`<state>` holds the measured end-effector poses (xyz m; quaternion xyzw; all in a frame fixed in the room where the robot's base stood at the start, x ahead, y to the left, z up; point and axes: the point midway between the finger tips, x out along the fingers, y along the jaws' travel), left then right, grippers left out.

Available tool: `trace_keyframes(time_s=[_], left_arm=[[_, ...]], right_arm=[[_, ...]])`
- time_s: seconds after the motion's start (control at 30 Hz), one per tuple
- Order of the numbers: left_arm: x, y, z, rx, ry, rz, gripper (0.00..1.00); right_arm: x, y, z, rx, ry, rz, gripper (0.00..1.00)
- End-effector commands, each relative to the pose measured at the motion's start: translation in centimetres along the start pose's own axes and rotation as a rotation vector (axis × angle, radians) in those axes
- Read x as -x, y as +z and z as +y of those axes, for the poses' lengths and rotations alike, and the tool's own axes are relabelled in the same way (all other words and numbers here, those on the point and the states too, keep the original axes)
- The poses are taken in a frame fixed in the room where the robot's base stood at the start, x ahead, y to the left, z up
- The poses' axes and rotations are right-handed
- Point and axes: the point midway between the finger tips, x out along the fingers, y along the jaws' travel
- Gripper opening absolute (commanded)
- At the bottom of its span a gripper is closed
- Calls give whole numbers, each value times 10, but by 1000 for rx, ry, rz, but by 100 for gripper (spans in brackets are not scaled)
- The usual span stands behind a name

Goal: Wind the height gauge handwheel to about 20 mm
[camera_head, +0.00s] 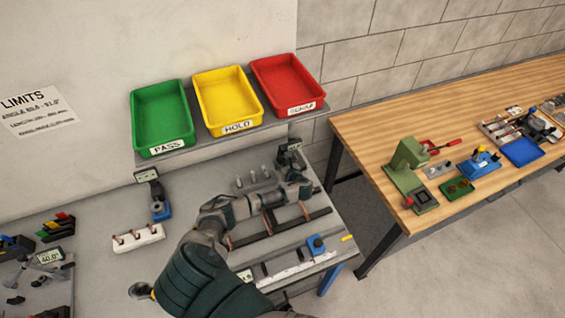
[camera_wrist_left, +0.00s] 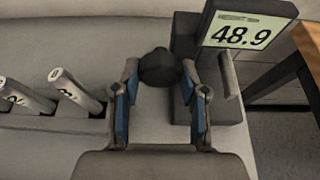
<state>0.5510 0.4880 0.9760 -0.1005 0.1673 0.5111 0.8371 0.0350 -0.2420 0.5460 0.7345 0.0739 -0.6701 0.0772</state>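The height gauge (camera_head: 288,157) stands at the far right of the grey bench, partly behind my left gripper. In the left wrist view its display (camera_wrist_left: 245,33) reads 48.9. A round black knob (camera_wrist_left: 160,68), which looks like the handwheel, sits left of the gauge's column. My left gripper (camera_wrist_left: 160,80) has its two blue-padded fingers apart, one on each side of the knob. Small gaps seem to show at the fingertips; contact is not clear. In the head view my left gripper (camera_head: 297,191) reaches over the bench toward the gauge. My right gripper is not in view.
Marked grey cylinders (camera_wrist_left: 75,90) stand left of the gripper. Dark bars (camera_head: 270,222) lie below my forearm. Green (camera_head: 161,151), yellow (camera_head: 237,129) and red (camera_head: 298,107) trays sit on a shelf behind. A wooden table (camera_head: 375,120) stands right, across a floor gap.

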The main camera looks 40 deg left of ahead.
Motion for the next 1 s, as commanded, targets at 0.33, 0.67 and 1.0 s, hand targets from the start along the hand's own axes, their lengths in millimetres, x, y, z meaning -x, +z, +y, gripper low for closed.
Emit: trace_keyframes(time_s=[0.33,0.67,1.0], left_arm=[[-1,0,-1,17,-12,1,8],[-1,0,0,175,-77,1,8],[-1,0,0,407,-172,0,8]], right_arm=[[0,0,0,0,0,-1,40],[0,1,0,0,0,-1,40],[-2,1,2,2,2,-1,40]])
